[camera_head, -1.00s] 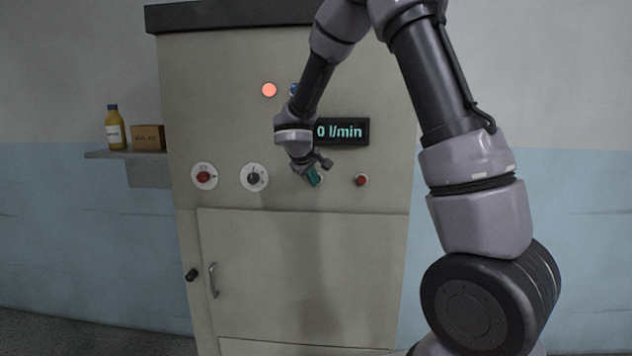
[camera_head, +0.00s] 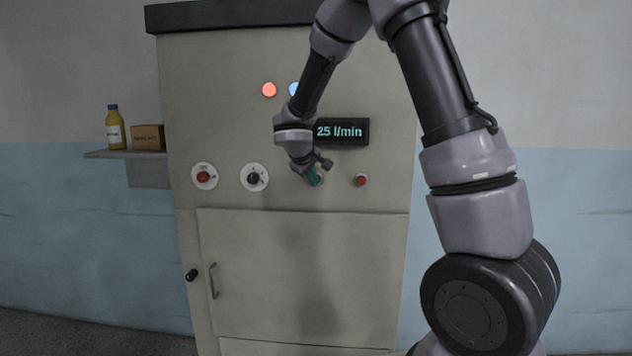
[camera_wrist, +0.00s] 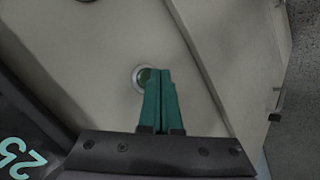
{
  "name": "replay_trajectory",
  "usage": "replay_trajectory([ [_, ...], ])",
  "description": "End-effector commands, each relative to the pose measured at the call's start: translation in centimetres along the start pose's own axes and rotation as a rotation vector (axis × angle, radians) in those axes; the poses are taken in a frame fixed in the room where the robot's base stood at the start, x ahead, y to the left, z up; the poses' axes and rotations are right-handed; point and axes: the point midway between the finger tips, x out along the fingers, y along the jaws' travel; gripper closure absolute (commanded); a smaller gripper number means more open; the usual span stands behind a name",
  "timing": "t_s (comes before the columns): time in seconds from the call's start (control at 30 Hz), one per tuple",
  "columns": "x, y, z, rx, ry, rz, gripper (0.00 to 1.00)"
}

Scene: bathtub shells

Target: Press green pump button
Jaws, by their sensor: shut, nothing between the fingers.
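The green pump button (camera_wrist: 143,77) sits in a light round ring on the beige cabinet front. In the wrist view my gripper's fingertips (camera_wrist: 160,73) overlap its right side and hide part of it. My gripper (camera_head: 315,181) has teal fingers, shut together and empty, pointing at the cabinet. In the head view the fingers and hand hide most of the button. The tips are at the button; I cannot tell how far it is pushed in. The display (camera_head: 342,131) reads 25 l/min. A blue lamp (camera_head: 294,89), partly behind my arm, is lit.
A red button (camera_head: 361,180) is just right of my gripper. A black knob (camera_head: 254,177) and a red emergency-type button (camera_head: 204,176) are to the left. An orange-red lamp (camera_head: 269,90) glows above. A wall shelf (camera_head: 110,154) holds a bottle (camera_head: 115,129) and a box (camera_head: 148,138).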

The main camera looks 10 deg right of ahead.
Motion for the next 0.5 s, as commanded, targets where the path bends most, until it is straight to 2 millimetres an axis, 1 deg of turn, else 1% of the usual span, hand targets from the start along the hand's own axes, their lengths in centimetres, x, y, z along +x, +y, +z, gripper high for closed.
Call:
replay_trajectory([
  [0.1,-0.42,-0.34,0.29,-0.001,0.0,-0.001,1.0],
  [0.5,-0.75,-0.62,0.53,-0.002,0.0,-0.001,1.0],
])
